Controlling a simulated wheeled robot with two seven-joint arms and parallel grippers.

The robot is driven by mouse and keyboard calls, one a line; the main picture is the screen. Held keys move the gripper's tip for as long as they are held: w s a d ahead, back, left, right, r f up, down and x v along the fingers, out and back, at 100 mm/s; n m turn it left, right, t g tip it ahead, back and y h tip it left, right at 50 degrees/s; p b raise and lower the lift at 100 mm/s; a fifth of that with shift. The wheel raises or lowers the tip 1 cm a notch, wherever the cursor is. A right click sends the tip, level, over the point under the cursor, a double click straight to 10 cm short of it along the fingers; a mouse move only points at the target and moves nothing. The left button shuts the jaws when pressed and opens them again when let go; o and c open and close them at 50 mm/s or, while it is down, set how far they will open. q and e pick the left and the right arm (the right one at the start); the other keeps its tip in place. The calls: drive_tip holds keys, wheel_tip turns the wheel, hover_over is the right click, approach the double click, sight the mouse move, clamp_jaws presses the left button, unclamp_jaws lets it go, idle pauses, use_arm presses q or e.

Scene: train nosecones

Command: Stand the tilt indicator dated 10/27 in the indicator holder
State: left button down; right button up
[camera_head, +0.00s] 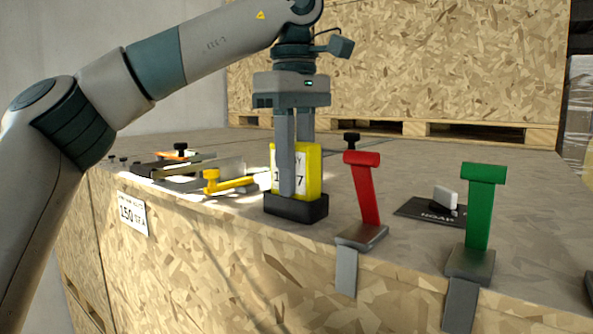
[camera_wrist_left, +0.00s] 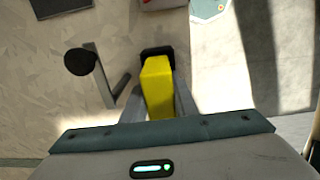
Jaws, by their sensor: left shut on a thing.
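A yellow tilt indicator (camera_head: 314,172) with a white label stands upright in the head view; the label is partly covered by a gripper finger, and only a "7" at its end reads clearly. Its lower end is at the black indicator holder (camera_head: 296,208) on the crate's front edge. My left gripper (camera_head: 292,185) points straight down and is shut on the indicator, one finger across the label side. In the left wrist view the indicator (camera_wrist_left: 158,88) lies between the two fingers, with the black holder (camera_wrist_left: 157,52) at its far end. How deep it sits is hidden. My right gripper is not in view.
A red clamp (camera_head: 365,190) and a green clamp (camera_head: 481,210) stand on the edge to the right. A yellow clamp (camera_head: 228,184) and other tools lie left. A dark plate with a white-topped piece (camera_head: 445,197) lies behind. A large wooden crate (camera_head: 400,65) stands at the back.

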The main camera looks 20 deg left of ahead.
use_arm(q)
drive_tip(key=c, duration=1.4)
unclamp_jaws()
wheel_tip(320, 180, down, 2)
drive_tip(key=shift+d+f, duration=0.1)
drive_tip(key=shift+d, duration=0.05)
drive_tip(key=shift+c, duration=0.2)
drive_tip(key=shift+o, duration=0.4)
drive_tip(key=shift+r, duration=0.5)
drive_tip(key=r+p, duration=0.2)
drive_tip(key=r, duration=0.6)
drive_tip(key=r+p, duration=0.2)
drive_tip(key=r, duration=0.6)
drive_tip(key=shift+s+a+r, duration=0.15)
drive_tip(key=shift+a, duration=0.05)
wheel_tip(320, 180, up, 2)
drive_tip(key=shift+s+r, duration=0.1)
drive_tip(key=shift+r, duration=0.05)
